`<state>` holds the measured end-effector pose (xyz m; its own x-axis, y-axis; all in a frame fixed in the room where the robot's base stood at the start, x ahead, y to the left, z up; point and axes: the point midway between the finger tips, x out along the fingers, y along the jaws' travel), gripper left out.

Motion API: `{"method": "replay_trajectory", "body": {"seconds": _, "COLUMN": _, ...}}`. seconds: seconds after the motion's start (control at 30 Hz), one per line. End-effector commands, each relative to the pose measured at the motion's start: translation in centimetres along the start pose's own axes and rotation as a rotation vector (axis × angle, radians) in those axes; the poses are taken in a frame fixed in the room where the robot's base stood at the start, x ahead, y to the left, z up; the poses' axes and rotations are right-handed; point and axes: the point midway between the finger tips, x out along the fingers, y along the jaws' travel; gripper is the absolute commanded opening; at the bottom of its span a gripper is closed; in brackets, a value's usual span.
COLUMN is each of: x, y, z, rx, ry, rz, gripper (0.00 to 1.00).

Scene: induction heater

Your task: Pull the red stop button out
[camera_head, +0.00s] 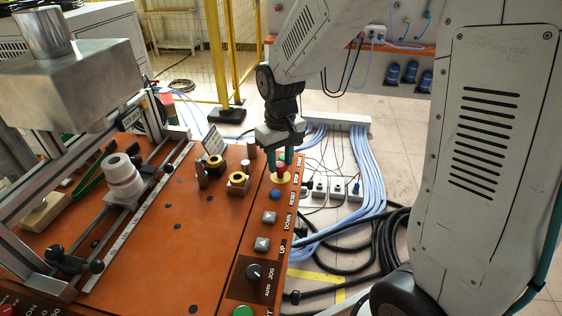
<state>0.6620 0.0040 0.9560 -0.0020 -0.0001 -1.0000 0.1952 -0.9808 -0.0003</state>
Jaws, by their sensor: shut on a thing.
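The red stop button (281,169) stands on its yellow base (281,178) near the far right corner of the orange control panel (226,262). My gripper (281,160) reaches down from above, with its green fingers around the top of the button. It is shut on the button. The fingers hide part of the red cap. I cannot tell from this view how far the button stands out.
A blue button (275,195), two square grey buttons and a black rotary knob (253,272) line the panel's right side. Small wooden pieces with yellow-and-black rings (237,180) stand left of my gripper. Cables (371,185) run on the floor at right.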

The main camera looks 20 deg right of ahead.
Motion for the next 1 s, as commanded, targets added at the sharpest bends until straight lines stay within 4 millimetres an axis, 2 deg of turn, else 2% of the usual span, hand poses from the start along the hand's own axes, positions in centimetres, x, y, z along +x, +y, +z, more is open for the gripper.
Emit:
{"method": "replay_trajectory", "body": {"seconds": 0.17, "x": -0.2, "y": 0.0, "z": -0.1, "rx": 0.0, "ry": 0.003, "rz": 0.0, "gripper": 0.0}}
{"method": "replay_trajectory", "body": {"seconds": 0.2, "x": -0.2, "y": 0.0, "z": -0.1, "rx": 0.0, "ry": 0.003, "rz": 0.0, "gripper": 0.46}}
{"method": "replay_trajectory", "body": {"seconds": 0.23, "x": -0.2, "y": 0.0, "z": -0.1, "rx": 0.0, "ry": 0.003, "rz": 0.0, "gripper": 0.54}}
{"method": "replay_trajectory", "body": {"seconds": 0.27, "x": -0.1, "y": 0.0, "z": -0.1, "rx": 0.0, "ry": 0.003, "rz": 0.0, "gripper": 0.56}}
{"method": "replay_trajectory", "body": {"seconds": 0.6, "x": -0.6, "y": 0.0, "z": -0.1, "rx": 0.0, "ry": 0.004, "rz": 0.0, "gripper": 0.56}}
{"method": "replay_trajectory", "body": {"seconds": 1.0, "x": -6.8, "y": 0.0, "z": -0.1, "rx": 0.0, "ry": 0.006, "rz": 0.001, "gripper": 0.56}}
